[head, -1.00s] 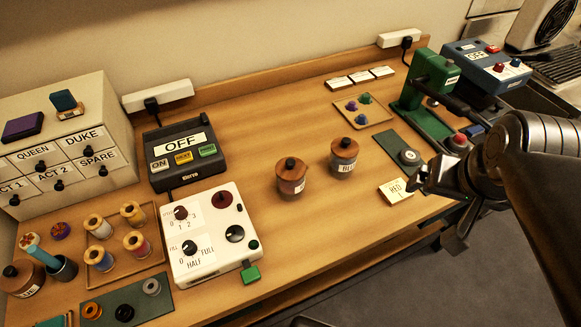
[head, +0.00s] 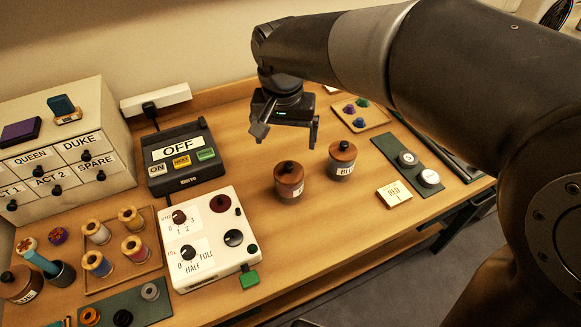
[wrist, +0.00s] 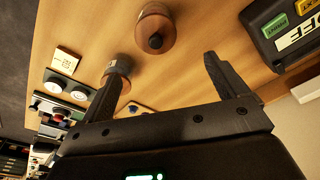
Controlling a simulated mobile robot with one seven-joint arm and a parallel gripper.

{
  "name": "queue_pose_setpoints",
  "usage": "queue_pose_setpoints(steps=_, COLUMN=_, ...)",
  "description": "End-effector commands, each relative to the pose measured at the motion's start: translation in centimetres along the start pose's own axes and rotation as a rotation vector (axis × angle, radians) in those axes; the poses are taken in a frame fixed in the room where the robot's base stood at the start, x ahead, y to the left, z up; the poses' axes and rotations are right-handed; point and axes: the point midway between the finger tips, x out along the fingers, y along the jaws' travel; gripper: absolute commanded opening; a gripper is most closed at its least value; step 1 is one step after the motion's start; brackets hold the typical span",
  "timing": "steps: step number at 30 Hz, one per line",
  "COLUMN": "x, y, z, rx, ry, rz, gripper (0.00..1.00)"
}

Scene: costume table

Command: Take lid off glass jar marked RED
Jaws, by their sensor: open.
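A glass jar (head: 289,184) with a wooden lid and black knob stands upright on the table, its label only partly visible and not readable. It also shows in the wrist view (wrist: 154,32), lid on. To its right stands a similar lidded jar (head: 342,161) whose label reads about "BLU". In the wrist view this second jar (wrist: 119,66) is partly behind one finger. My gripper (head: 287,133) is open and empty, above the table and behind the unreadable jar. In the wrist view both fingers (wrist: 162,66) are apart with nothing between them.
A card reading RED (head: 394,194) lies right of the jars. A white dial box (head: 207,262) and a black OFF device (head: 186,160) stand left. A tray of colored pieces (head: 359,124) is behind right. Another lidded jar (head: 20,286) is at far left. Bare table surrounds the two jars.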

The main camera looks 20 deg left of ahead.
Motion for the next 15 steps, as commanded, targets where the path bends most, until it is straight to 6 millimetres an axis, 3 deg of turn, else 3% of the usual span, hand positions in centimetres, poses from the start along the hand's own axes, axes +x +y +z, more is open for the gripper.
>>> queue_pose_setpoints(steps=6, x=3.6, y=0.1, z=0.1, rx=0.000, ry=-0.003, rz=0.003, gripper=0.91)
queue_pose_setpoints(steps=15, x=6.3, y=0.4, z=0.4, rx=-0.001, ry=-0.003, rz=0.002, gripper=0.91)
